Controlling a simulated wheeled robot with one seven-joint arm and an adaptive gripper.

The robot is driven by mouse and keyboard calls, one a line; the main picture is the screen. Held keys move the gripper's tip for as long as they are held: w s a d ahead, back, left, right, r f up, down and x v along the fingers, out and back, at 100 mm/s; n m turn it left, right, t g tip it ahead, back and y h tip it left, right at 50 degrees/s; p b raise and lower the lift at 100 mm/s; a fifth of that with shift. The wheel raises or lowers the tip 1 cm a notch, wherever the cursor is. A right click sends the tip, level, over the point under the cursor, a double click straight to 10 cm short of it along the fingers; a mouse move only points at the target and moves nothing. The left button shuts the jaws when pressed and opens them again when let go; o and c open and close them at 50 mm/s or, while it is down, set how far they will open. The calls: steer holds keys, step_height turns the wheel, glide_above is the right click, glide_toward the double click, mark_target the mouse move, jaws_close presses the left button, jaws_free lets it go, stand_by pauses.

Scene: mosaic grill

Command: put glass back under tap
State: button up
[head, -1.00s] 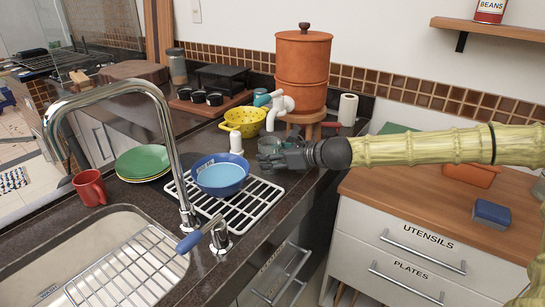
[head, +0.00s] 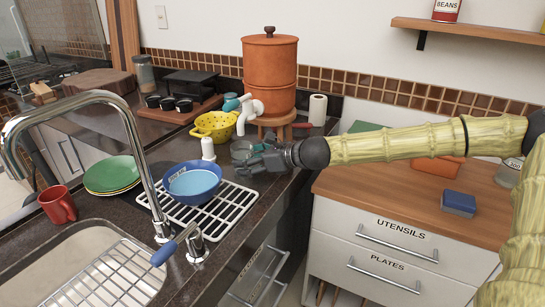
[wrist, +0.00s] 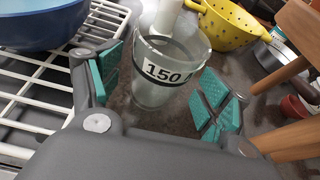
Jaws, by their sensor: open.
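The glass (wrist: 165,75) is clear with a "150" label on its band. It stands upright on the dark counter. In the wrist view it sits between the teal pads of my open gripper (wrist: 160,95), with visible space on both sides. In the head view the glass (head: 241,150) is partly hidden behind my gripper (head: 250,162). The white tap (head: 250,110) is on the clay water filter (head: 270,75), which stands on a wooden stool (head: 277,121) behind the glass.
A blue bowl (head: 193,184) on a white drying rack (head: 228,208) is left of my gripper. A yellow colander (head: 213,126) and a white bottle (head: 208,150) stand close to the glass. Green plates (head: 111,173) and a red mug (head: 58,204) are further left.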

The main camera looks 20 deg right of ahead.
steer(key=shift+p+v, duration=1.6)
steer(key=shift+v, duration=3.05)
steer(key=shift+s+d+r, duration=0.15)
steer(key=shift+s+d, duration=0.05)
steer(key=shift+s, duration=0.05)
